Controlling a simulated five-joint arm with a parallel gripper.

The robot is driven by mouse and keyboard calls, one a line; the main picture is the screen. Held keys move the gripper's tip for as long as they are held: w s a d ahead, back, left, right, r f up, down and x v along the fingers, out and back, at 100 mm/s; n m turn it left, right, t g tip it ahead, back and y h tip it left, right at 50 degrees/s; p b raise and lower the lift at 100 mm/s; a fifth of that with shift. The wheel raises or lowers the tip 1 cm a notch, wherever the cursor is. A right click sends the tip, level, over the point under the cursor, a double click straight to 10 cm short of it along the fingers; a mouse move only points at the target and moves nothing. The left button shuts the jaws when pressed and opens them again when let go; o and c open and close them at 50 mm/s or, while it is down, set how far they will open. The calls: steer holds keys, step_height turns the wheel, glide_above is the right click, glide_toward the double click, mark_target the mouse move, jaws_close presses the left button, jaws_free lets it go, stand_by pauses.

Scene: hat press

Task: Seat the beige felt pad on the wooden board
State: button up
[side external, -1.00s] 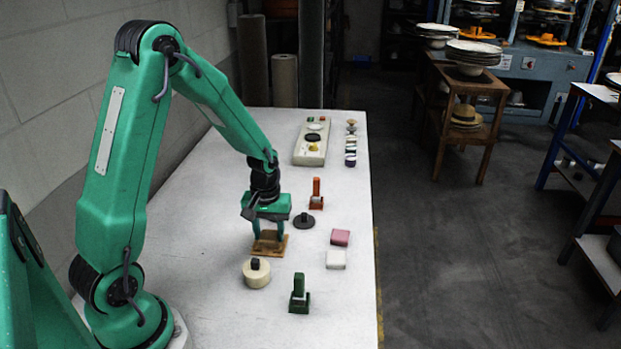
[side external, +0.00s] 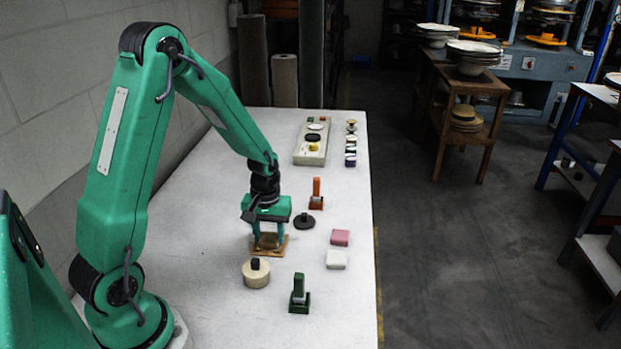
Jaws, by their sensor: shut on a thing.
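The wooden board (side external: 283,250) lies flat on the white table, below my gripper. My gripper (side external: 268,239) points straight down over the board, its two green fingers close to the board's surface. A small tan piece (side external: 268,241), which looks like the beige felt pad, is between the fingers, and my gripper is shut on it. The fingers hide part of the pad and the board. I cannot tell whether the pad touches the board.
A cream cylinder with a dark knob (side external: 256,274) stands close in front of the board. A dark disc (side external: 304,221), orange stand (side external: 316,195), pink block (side external: 340,237), white block (side external: 336,260) and green stand (side external: 299,297) are to the right. A control panel (side external: 309,157) lies farther back.

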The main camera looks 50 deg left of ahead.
steer(key=o, duration=1)
steer(key=shift+o, duration=0.2)
steer(key=shift+r, duration=3.9)
steer(key=shift+r, duration=0.1)
